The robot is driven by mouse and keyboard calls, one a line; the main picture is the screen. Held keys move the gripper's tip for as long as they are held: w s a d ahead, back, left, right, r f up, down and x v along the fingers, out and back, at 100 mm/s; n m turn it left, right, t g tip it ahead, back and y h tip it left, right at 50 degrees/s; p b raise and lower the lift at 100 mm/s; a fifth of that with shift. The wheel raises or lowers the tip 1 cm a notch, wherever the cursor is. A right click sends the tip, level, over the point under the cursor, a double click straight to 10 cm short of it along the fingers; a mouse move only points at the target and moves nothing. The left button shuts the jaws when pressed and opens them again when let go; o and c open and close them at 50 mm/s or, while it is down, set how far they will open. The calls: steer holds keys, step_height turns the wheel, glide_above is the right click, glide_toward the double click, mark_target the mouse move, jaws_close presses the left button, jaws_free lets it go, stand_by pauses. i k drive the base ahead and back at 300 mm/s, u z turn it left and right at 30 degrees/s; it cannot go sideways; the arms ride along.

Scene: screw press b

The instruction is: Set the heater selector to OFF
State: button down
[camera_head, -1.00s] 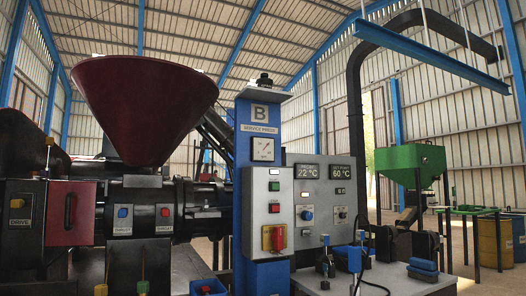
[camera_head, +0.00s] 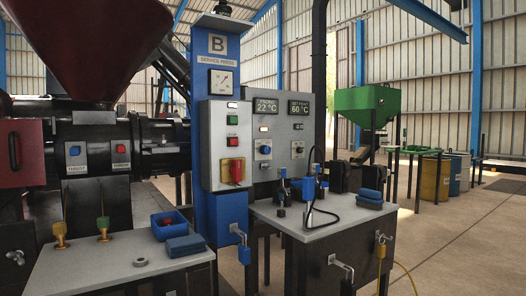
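A grey control panel (camera_head: 282,130) stands right of the blue column. It carries two small displays, one reading 22 °C (camera_head: 266,106) and one reading 60 °C (camera_head: 299,107). Below them are a round blue knob (camera_head: 265,150) and a smaller dark knob (camera_head: 298,148) on a light plate. Their labels are too small to read, so I cannot tell which is the heater selector or its setting. My gripper is not in view.
Left of the panel, a grey box (camera_head: 226,145) bears green and red buttons and a red switch on yellow (camera_head: 232,171). A grey bench (camera_head: 335,218) with tools and a cable stands below the panel. Another bench (camera_head: 120,262) is at front left. Open floor (camera_head: 450,235) lies right.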

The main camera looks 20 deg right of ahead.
mark_target(264, 150)
steer(key=z, duration=0.55)
steer(key=k, duration=0.65)
steer(key=z, duration=1.35)
steer(key=i, duration=1.35)
steer(key=u, duration=0.75)
steer(key=i, duration=0.65)
steer(key=u, duration=0.7)
